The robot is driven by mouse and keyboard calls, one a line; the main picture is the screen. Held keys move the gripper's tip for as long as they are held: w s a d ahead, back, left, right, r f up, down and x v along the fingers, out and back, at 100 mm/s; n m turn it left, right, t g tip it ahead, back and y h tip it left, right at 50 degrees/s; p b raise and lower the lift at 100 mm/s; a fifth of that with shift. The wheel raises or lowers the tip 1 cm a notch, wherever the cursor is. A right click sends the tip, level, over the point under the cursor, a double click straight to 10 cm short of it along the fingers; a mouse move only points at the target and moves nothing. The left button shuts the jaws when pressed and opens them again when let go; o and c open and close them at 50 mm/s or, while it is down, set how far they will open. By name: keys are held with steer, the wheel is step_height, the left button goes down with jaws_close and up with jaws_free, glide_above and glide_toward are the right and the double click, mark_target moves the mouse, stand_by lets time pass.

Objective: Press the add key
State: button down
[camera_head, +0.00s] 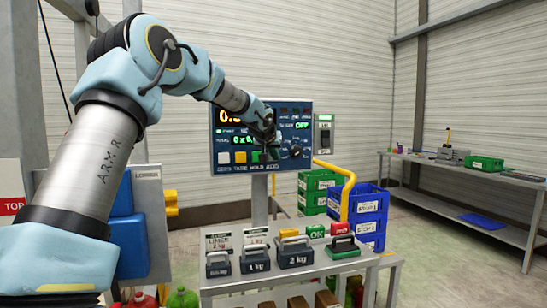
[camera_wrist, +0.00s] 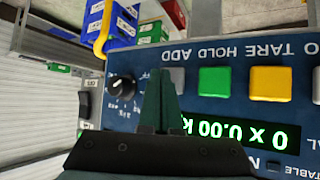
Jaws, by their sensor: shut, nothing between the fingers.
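The blue control panel (camera_head: 222,150) stands on a post in the head view and shows upside down in the wrist view (camera_wrist: 225,105). Its bottom row of keys is labelled ZERO, TARE, HOLD and ADD. The grey add key (camera_wrist: 178,79) is at the end of the row beside the green key (camera_wrist: 215,80). My gripper (camera_wrist: 160,78) is shut and empty, its fingertips in front of the add key, partly covering it. In the head view my gripper (camera_head: 268,146) hides the add key. I cannot tell whether the fingertips touch it.
A black knob (camera_wrist: 121,87) sits beside the keys. A bench with several labelled weights (camera_head: 295,250) stands below the panel. Blue crates (camera_head: 369,205) and a yellow rail (camera_head: 347,190) are to the right. A grey side table (camera_head: 465,180) stands by the wall.

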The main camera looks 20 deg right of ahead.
steer(key=shift+w+p, duration=0.3)
steer(key=shift+w, duration=0.3)
stand_by(0.7)
steer(key=shift+s, duration=0.15)
steer(key=shift+s+b, duration=0.7)
steer(key=s+b, duration=0.2)
steer(key=s, duration=0.1)
steer(key=s+b, duration=0.1)
steer(key=s, duration=0.1)
steer(key=shift+a+b, duration=0.35)
steer(key=shift+b, duration=0.05)
stand_by(0.6)
